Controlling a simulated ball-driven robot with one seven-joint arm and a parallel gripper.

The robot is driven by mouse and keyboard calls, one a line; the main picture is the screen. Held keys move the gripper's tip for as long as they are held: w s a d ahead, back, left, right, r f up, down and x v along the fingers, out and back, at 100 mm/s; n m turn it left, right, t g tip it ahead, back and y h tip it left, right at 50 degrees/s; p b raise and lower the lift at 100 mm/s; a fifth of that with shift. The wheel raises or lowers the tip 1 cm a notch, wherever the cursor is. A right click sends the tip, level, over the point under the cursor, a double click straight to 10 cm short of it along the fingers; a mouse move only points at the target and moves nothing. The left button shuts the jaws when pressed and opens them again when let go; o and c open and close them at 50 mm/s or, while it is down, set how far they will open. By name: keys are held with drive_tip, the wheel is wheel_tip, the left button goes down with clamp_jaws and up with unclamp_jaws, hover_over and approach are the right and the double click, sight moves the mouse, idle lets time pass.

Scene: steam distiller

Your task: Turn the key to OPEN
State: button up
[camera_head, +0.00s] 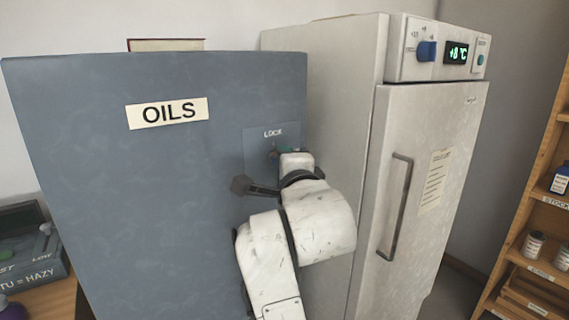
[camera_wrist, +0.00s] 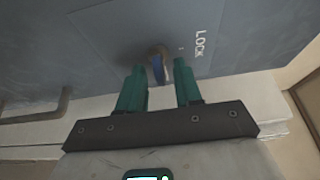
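The blue-grey cabinet (camera_head: 150,200) labelled OILS has a lock plate (camera_head: 258,143) marked LOCK. In the wrist view the key (camera_wrist: 159,60) stands out from the plate, with a blue part and a brass-coloured part. My gripper (camera_wrist: 160,68) has two teal fingers, one on each side of the key. The fingers are apart, with a visible gap around the key, and hold nothing. In the head view my wrist and gripper (camera_head: 285,152) mostly cover the key. I can read no OPEN mark in either view.
A dark handle (camera_head: 252,187) sticks out from the cabinet just left of my wrist. A pale fridge (camera_head: 425,200) with a long door handle (camera_head: 397,205) stands close on the right. A wooden shelf (camera_head: 525,240) with jars is at the far right.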

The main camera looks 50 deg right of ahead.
drive_tip(key=shift+s+a, duration=0.1)
drive_tip(key=p+v, duration=0.9)
drive_tip(key=v, duration=0.1)
drive_tip(key=shift+s, duration=0.2)
drive_tip(key=shift+a, duration=0.1)
idle(0.9)
